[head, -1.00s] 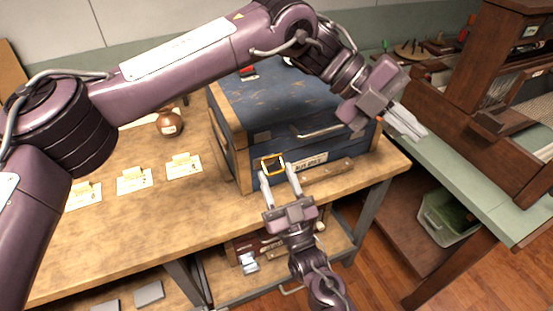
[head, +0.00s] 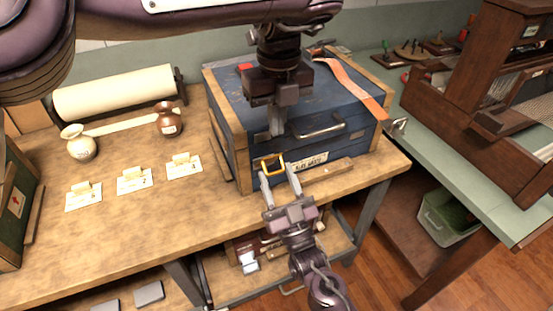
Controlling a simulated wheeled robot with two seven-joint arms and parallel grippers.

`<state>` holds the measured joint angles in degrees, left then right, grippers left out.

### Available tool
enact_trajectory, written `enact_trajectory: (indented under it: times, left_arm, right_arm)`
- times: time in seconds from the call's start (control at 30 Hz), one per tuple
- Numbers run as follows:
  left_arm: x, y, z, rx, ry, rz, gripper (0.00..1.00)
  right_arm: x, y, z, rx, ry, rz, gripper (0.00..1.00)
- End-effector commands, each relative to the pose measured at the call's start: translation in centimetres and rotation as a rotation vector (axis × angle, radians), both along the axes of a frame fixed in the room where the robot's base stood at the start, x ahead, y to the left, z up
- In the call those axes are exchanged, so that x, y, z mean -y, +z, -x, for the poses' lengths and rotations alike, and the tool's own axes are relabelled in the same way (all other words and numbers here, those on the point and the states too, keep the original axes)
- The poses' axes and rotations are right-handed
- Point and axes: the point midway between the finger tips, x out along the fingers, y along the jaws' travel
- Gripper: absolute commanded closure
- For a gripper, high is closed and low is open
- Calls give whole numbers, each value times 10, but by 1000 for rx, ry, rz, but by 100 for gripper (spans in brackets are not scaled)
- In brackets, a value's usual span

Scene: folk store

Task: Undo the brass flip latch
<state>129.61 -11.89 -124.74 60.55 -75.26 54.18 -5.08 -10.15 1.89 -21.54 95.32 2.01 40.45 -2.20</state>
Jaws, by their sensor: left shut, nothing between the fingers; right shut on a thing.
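A blue chest (head: 228,103) with wooden edging stands on the wooden bench. The brass flip latch (head: 272,155), a square yellow frame, is on the left part of its front face, low down. My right gripper (head: 278,176) reaches up from below, its fingers at the two sides of the latch and shut on it. My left gripper (head: 277,133) points down at the chest's upper front, just above the latch. It is shut and empty, apart from the latch, and hides part of the lid's front edge.
An orange strap (head: 355,85) lies over the lid's right side, with a metal buckle (head: 398,126) at its end. A metal handle (head: 320,130) and a paper label (head: 310,162) are right of the latch. Cards and two small vases (head: 80,145) stand left; bench space before them is clear.

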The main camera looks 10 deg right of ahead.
Motion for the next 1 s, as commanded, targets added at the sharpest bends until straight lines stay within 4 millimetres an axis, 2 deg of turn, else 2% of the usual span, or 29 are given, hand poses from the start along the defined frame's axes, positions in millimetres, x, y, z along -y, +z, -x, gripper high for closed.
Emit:
enact_trajectory:
  times: [0.03,0.2,0.43,0.63,1.0]
  left_arm:
    - [0,-13,1,-7,-3,2,100]
    - [-1,-50,1,-5,-2,2,100]
    - [-1,-88,2,-3,-2,2,100]
    - [-1,-102,1,-1,-2,3,100]
    - [-1,-104,1,-1,-2,3,100]
  right_arm:
    - [-3,-3,1,-7,8,1,95]
    - [-3,-3,1,-7,8,2,95]
    - [-3,-3,1,-7,8,2,95]
    - [-3,-3,1,-7,8,2,95]
    - [-3,-3,1,-7,8,2,95]
